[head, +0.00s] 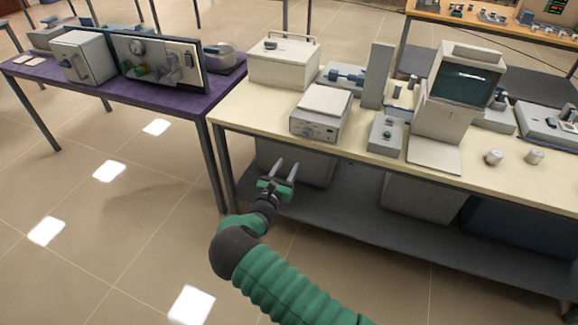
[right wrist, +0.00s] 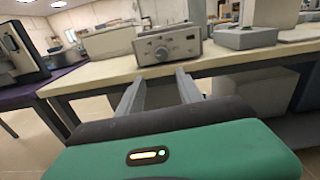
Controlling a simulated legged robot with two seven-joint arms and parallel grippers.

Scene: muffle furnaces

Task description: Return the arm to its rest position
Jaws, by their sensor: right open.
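My right gripper (head: 283,176) is in front of the cream-topped table, at about the height of the space below its top. Its two fingers are apart with nothing between them. In the right wrist view the fingers (right wrist: 158,88) point toward the front edge of the table, with a gap between them. My green right arm reaches in from the bottom of the head view. My left gripper is in neither view.
The cream table (head: 246,121) carries a box-shaped device (head: 322,112), a white case (head: 284,62), a monitor-like instrument (head: 466,78) and two small cylinders (head: 494,157). A purple table (head: 180,99) with a furnace (head: 84,57) stands at left. The floor at left is clear.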

